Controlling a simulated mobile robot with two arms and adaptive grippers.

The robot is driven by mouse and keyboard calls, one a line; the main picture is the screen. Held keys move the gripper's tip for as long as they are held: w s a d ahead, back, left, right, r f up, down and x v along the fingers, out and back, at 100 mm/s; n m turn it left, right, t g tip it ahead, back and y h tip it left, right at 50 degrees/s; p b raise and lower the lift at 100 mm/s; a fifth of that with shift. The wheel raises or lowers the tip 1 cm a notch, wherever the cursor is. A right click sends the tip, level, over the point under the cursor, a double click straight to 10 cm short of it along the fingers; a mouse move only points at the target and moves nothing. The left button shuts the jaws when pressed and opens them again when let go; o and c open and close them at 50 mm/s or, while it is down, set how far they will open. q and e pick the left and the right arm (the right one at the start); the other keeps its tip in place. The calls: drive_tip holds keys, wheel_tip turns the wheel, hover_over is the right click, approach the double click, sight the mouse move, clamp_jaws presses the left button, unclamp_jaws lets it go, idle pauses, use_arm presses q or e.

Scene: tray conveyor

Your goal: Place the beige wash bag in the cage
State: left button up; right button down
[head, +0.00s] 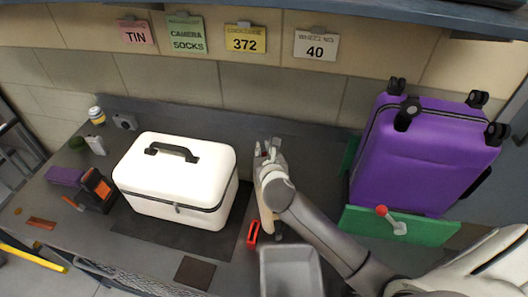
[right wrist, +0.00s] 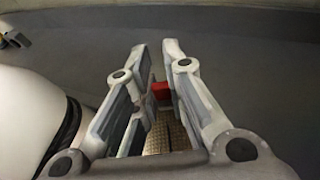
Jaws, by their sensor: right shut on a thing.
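My right gripper (head: 268,150) reaches in over the middle of the bench, just right of the white case. It is shut on a beige thing (head: 265,208), seemingly the wash bag, mostly hidden under the gripper and wrist. In the right wrist view the two fingers (right wrist: 158,62) stand a little apart, with a beige woven surface (right wrist: 168,138) and a small red part (right wrist: 160,90) between them. Whether the bag touches the bench is unclear. My left gripper is not in view. I cannot make out a cage for certain.
A white case (head: 175,180) stands close left of the gripper. A red frame-like piece (head: 253,232) and a grey bin (head: 291,272) lie in front. A purple suitcase (head: 425,155) stands on a green base (head: 425,228) at right. Small items crowd the left end.

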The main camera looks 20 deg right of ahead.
drive_tip(key=shift+f, duration=0.1)
drive_tip(key=c, duration=1.9)
unclamp_jaws()
drive_tip(key=shift+f, duration=0.1)
drive_tip(key=o, duration=0.4)
